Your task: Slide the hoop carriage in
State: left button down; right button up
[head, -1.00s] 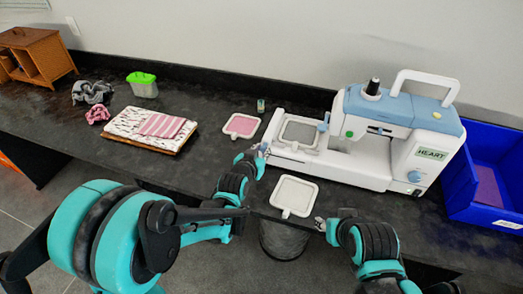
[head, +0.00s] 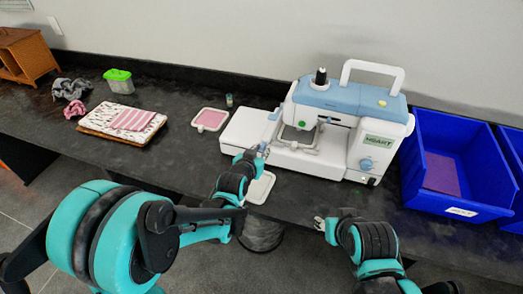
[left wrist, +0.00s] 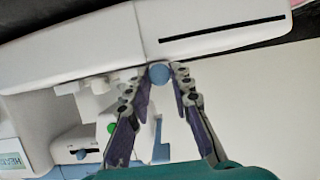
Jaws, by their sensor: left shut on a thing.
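The white and light blue embroidery machine (head: 345,112) stands on the dark bench. Its grey hoop (head: 299,137) sits on the bed, just left of and partly under the needle head. My left gripper (head: 262,151) is at the front edge of the bed. In the left wrist view its fingers are shut on a round blue knob (left wrist: 159,73), at the edge of a white part with a dark slot (left wrist: 222,36).
A loose white hoop (head: 262,187) lies by the front edge, partly hidden by my left gripper. A pink hoop (head: 210,119) and small spool (head: 229,100) lie left of the machine. Blue bins (head: 445,140) stand right.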

pick_arm(q)
jog(key=c, duration=1.4)
grip_release()
jog(key=shift+o, duration=0.2)
jog(key=v, duration=1.2)
jog(key=shift+a, duration=0.1)
jog(key=s+a+f+n+g+y, duration=0.1)
jog(key=s+a+g+y, duration=0.1)
jog(key=s+a, duration=0.5)
jog(key=s+a+f+n+g+y, duration=0.1)
jog(key=s+a+n+g+y, duration=0.1)
jog(key=s+a, duration=0.5)
jog(key=s+g, duration=0.1)
jog(key=s, duration=0.2)
jog(key=shift+f+n+g, duration=0.3)
jog(key=shift+f+g, duration=0.05)
jog(key=shift+g, duration=0.05)
